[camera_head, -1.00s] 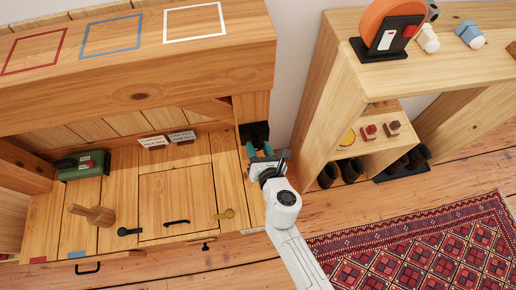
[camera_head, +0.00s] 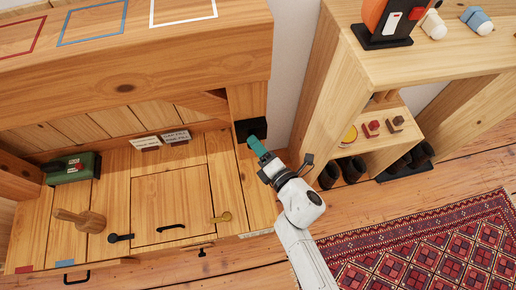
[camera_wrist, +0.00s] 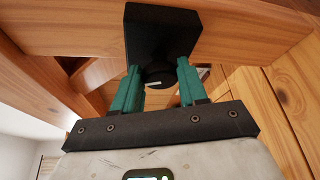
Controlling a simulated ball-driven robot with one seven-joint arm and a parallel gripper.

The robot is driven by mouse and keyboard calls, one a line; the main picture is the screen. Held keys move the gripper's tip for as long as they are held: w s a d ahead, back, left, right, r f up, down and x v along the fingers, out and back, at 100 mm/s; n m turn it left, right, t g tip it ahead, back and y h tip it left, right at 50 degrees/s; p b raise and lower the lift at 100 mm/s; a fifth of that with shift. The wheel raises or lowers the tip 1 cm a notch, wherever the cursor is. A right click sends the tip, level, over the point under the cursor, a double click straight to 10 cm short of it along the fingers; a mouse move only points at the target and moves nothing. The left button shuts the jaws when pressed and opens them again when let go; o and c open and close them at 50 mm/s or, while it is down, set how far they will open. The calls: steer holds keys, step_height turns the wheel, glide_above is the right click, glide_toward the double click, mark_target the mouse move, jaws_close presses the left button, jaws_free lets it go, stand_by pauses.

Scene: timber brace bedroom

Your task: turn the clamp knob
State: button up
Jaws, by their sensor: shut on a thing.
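The clamp is a black block (camera_head: 250,129) on the wooden post at the right end of the bench; it also shows at the top of the wrist view (camera_wrist: 160,30). Its dark round knob (camera_wrist: 158,80) carries a short pale line and sits under the block. My gripper (camera_head: 254,142) reaches up to the block from the lower right. In the wrist view its teal fingers (camera_wrist: 158,72) stand on either side of the knob, shut on it. The knob is hidden behind the fingers in the head view.
The wooden bench holds a green box (camera_head: 72,168), a wooden mallet-like piece (camera_head: 82,219) and a hatch (camera_head: 171,207) with black and brass fittings. A wooden shelf unit (camera_head: 338,95) stands to the right. A red patterned rug (camera_head: 425,250) lies on the floor.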

steer(key=shift+a+f+m+t+y+b, duration=0.2)
steer(key=shift+m+t+b, duration=0.75)
steer(key=shift+m+b, duration=1.7)
steer(key=shift+d+f+m+t+b, duration=0.2)
steer(key=shift+m+t+b, duration=0.8)
steer(key=shift+m+b, duration=1.6)
steer(key=shift+a+f+m+t+y+b, duration=0.25)
steer(key=shift+m+t+b, duration=0.7)
steer(key=shift+m+b, duration=1.7)
steer(key=shift+d+m+h+p, duration=0.1)
steer(key=shift+m+h+p, duration=0.25)
steer(key=shift+m, duration=0.15)
steer(key=o, duration=1)
steer(key=p+v, duration=0.1)
steer(key=v, duration=1)
